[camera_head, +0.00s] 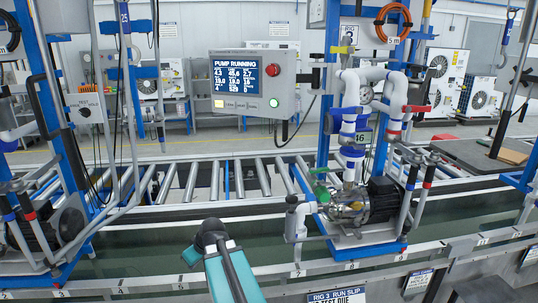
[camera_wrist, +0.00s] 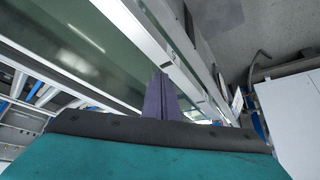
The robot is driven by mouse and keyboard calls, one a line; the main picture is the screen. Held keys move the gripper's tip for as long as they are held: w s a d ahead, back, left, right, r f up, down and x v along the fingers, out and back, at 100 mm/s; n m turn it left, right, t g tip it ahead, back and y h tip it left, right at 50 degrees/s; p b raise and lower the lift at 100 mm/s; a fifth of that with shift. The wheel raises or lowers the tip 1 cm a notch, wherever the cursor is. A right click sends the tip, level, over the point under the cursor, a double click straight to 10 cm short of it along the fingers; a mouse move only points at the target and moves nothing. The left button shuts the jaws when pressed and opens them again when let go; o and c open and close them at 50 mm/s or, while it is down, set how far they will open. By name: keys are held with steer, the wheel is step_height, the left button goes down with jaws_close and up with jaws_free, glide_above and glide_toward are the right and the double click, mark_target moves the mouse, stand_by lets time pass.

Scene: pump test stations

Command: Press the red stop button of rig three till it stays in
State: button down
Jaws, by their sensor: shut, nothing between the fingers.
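The red stop button (camera_head: 273,69) is a round red knob at the upper right of a grey control box (camera_head: 285,95) in the head view. The box's blue screen (camera_head: 236,77) reads PUMP RUNNING, and a green button (camera_head: 274,103) glows below the red one. A RIG 3 slip (camera_head: 338,297) is on the front rail below. My gripper's narrow fingers (camera_wrist: 160,94) are together and empty in the wrist view, near a metal rail. My teal arm shows low in the head view, well below the box and apart from it. The button is not in the wrist view.
The pump and its white pipes (camera_head: 350,140) stand right of the box on a blue frame (camera_head: 328,85). A roller conveyor (camera_head: 190,180) runs behind. Another rig's blue frame and hoses stand at the left. Open space lies between my arm and the box.

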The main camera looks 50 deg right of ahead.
mark_target(269, 72)
steer(key=d+r+t+h+p, duration=0.15)
steer(key=d+r, duration=0.35)
steer(key=r, duration=0.6)
steer(key=s+d+r+n+t+h, duration=0.15)
steer(key=d+r, duration=0.35)
steer(key=r, duration=0.5)
steer(key=d+r+t, duration=0.2)
steer(key=d+r, duration=0.2)
steer(key=r, duration=0.7)
steer(key=s+d+r+t+h, duration=0.1)
steer(key=s+r, duration=0.3)
steer(key=r, duration=0.6)
steer(key=s+d+r+n+t+h+p, duration=0.1)
steer(key=s+r, duration=0.3)
steer(key=r, duration=0.6)
steer(key=s+d+r+n+t+h+p, duration=0.1)
steer(key=s+d+r+t+h, duration=0.1)
steer(key=r, duration=0.8)
steer(key=s+d, duration=0.1)
steer(key=s, duration=0.1)
steer(key=shift+s+t+h, duration=0.3)
steer(key=shift+s, duration=0.05)
steer(key=shift+w+d+b, duration=0.5)
steer(key=shift+d+b, duration=0.05)
steer(key=shift+d, duration=0.85)
steer(key=shift+w+d+b, duration=0.55)
steer(key=shift+d, duration=0.8)
steer(key=shift+w+d+b, duration=0.5)
steer(key=shift+d+b, duration=0.05)
steer(key=shift+d, duration=0.85)
